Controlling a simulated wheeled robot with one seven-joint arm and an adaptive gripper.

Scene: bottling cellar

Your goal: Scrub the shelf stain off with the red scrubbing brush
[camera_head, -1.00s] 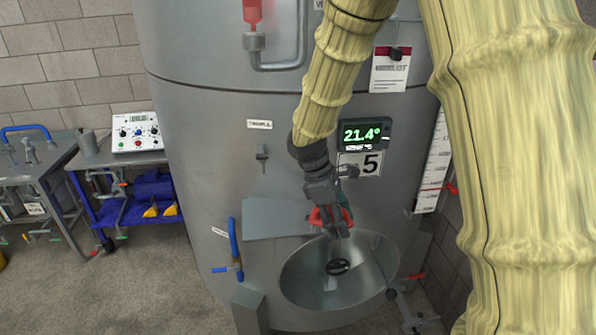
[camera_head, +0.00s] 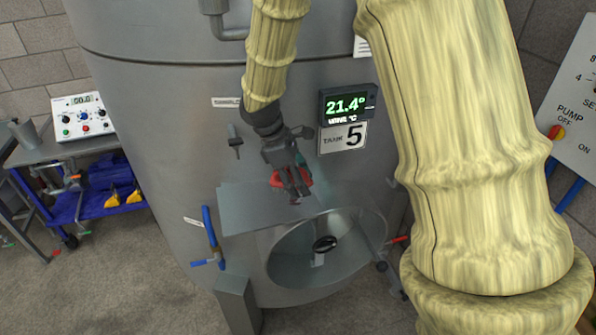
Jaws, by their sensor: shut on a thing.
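My gripper (camera_head: 297,188) is shut on the red scrubbing brush (camera_head: 277,181), whose red body shows on both sides of the fingers. The fingers point down, over the right part of the grey metal shelf (camera_head: 250,212) on the tank front. The brush's underside is hidden, so I cannot tell whether it touches the shelf. I cannot make out a stain on the visible part of the shelf; the part behind the gripper is hidden.
The shelf is fixed to a large steel tank (camera_head: 160,130). Below and right is an open round manway (camera_head: 345,275). A blue-handled valve (camera_head: 210,230) stands left of the shelf. A temperature display (camera_head: 347,103) and tank sign (camera_head: 342,138) are right of the gripper.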

